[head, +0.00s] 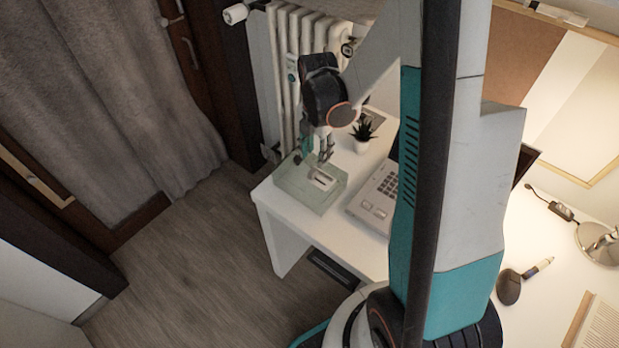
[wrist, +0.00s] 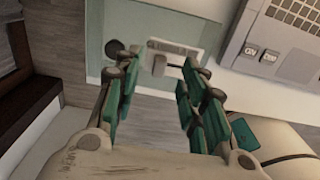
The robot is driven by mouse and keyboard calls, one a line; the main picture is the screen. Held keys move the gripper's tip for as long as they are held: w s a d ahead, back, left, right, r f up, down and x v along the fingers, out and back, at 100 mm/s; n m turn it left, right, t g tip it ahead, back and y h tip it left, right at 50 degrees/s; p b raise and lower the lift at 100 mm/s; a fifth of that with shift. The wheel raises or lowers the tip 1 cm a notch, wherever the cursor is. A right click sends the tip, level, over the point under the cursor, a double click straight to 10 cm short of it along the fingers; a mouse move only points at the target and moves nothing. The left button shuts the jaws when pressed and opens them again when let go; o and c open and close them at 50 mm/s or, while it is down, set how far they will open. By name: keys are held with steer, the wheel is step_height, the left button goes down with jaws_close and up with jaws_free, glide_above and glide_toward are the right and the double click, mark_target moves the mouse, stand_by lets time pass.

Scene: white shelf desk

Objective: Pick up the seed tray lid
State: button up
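The seed tray lid appears to be the clear, pale green box-shaped cover (head: 292,186) at the near left corner of the white desk. It also shows at the top of the wrist view (wrist: 125,22). My gripper (head: 322,152) points down over it in the head view. In the wrist view my gripper (wrist: 153,66) is open, with its two fingers apart. A small pale block (wrist: 159,65) shows between the fingertips, and nothing looks clamped. I cannot tell whether the fingertips touch the lid.
A grey laptop-like machine with keys (head: 377,199) stands just right of the lid. A small potted plant (head: 363,136) stands behind it, and a white radiator (head: 292,40) is beyond the desk. The floor (head: 200,270) left of the desk is clear.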

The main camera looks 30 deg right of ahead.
mark_target(315, 166)
steer(key=shift+s+a+f+b, duration=0.15)
steer(key=shift+f+b, duration=0.55)
steer(key=shift+f, duration=0.65)
steer(key=shift+s+a+f+b, duration=0.1)
steer(key=shift+f+b, duration=0.6)
steer(key=shift+f, duration=0.65)
steer(key=shift+c, duration=0.5)
jaws_close()
